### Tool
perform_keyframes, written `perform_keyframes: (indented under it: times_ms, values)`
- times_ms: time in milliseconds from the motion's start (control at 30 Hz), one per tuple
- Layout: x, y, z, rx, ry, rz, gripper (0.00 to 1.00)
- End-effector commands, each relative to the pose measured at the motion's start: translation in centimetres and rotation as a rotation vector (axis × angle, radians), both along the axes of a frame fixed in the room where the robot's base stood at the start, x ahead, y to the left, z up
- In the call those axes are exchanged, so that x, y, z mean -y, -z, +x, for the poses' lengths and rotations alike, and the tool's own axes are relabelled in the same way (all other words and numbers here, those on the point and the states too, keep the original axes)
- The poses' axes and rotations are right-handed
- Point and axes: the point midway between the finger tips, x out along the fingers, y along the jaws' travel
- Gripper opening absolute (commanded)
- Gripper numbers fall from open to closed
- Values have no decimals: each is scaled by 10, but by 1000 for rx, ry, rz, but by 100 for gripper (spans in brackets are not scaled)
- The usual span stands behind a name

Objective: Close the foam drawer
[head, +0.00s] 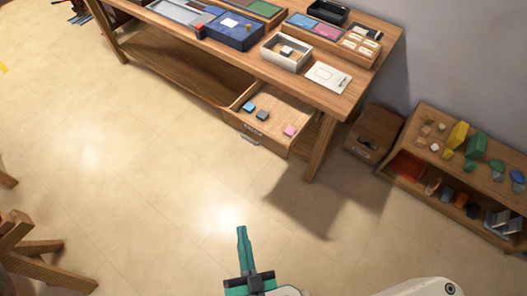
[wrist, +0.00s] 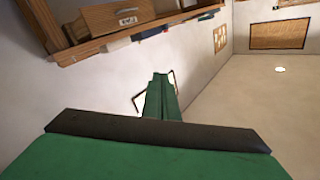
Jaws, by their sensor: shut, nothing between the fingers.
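The foam drawer (head: 236,122) is a light wooden drawer under the right end of the workbench, and it stands pulled out in the head view. Blue, dark grey and pink foam blocks lie inside it. Its front has a pale label and a metal handle (head: 250,139). My gripper (head: 241,230) is green, at the lower middle of the head view, over the floor and well apart from the drawer. Its fingers are shut with nothing between them, as the wrist view also shows (wrist: 161,78). I cannot make out the foam drawer in the wrist view.
The workbench (head: 300,88) carries trays, boxes and a white card. A bench leg (head: 321,150) stands right of the drawer. A brown box (head: 370,133) and a low shelf (head: 455,170) with colored blocks stand at right. Open floor (head: 180,170) lies before the drawer.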

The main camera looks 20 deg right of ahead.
Motion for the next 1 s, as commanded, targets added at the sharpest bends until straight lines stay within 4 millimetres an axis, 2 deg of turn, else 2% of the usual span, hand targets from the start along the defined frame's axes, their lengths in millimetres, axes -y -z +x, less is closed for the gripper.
perform_keyframes:
  times_ms: [33,367,700,833,1000]
  values:
    - [1,4,15,52,23,69,0]
    - [27,44,96,323,227,513,0]
    - [48,105,184,487,490,888,0]
    - [51,125,210,517,586,979,0]
    - [52,141,230,533,671,1047,0]
